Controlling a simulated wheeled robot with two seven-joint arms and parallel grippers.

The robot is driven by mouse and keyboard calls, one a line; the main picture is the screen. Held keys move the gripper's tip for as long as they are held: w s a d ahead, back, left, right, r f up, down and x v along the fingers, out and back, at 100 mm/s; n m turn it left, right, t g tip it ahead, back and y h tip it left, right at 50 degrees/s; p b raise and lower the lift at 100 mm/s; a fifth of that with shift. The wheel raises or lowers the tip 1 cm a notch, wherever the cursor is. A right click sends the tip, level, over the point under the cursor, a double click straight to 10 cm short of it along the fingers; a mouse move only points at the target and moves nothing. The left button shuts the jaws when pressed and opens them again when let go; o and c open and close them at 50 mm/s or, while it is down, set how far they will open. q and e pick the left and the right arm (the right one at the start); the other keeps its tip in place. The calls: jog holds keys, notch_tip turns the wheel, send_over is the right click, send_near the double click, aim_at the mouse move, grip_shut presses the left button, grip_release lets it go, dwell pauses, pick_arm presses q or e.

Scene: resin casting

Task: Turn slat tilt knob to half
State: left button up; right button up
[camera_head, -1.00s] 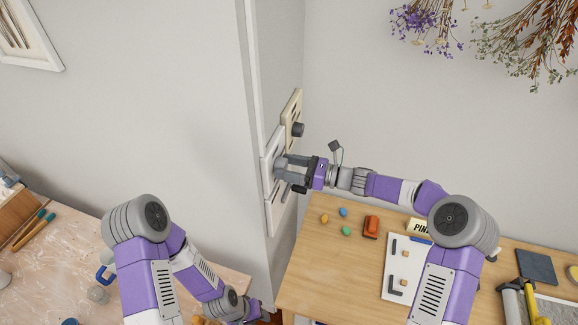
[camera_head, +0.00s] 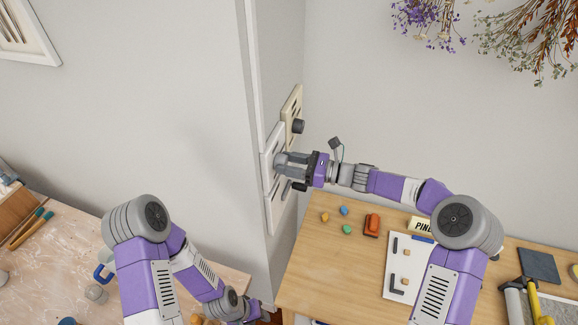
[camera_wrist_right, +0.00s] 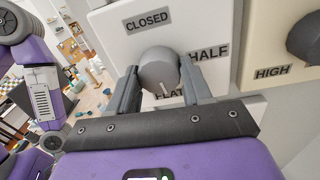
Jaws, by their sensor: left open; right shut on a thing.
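The slat tilt knob (camera_wrist_right: 160,70) is a grey round knob on a white plate (camera_wrist_right: 105,30) with CLOSED, HALF and FLAT labels. Its white mark points down toward the FLAT label (camera_wrist_right: 170,94); the HALF label (camera_wrist_right: 208,54) is to its right. My right gripper (camera_wrist_right: 162,80) is shut on the knob, one finger on each side. In the head view, my right gripper (camera_head: 278,164) reaches the white wall plate (camera_head: 268,160) and hides most of the knob. My left gripper (camera_head: 262,312) is low at the bottom edge, empty as far as I see, its fingers hardly visible.
A cream plate (camera_head: 289,108) with a dark knob (camera_head: 298,126) and HIGH label is close beside the white plate. Below is a wooden table (camera_head: 300,285) with an orange object (camera_head: 372,224) and small coloured pieces. Another worktable (camera_head: 60,260) is at left.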

jog(key=shift+n+t+h+b, duration=0.4)
jog(key=shift+n+b, duration=7.5)
jog(key=shift+b, duration=1.8)
jog(key=shift+r, duration=0.1)
jog(key=o, duration=1)
jog(key=shift+o, duration=0.2)
jog(key=v, duration=0.7)
jog(key=shift+s+d, duration=0.15)
jog(key=shift+d, duration=0.15)
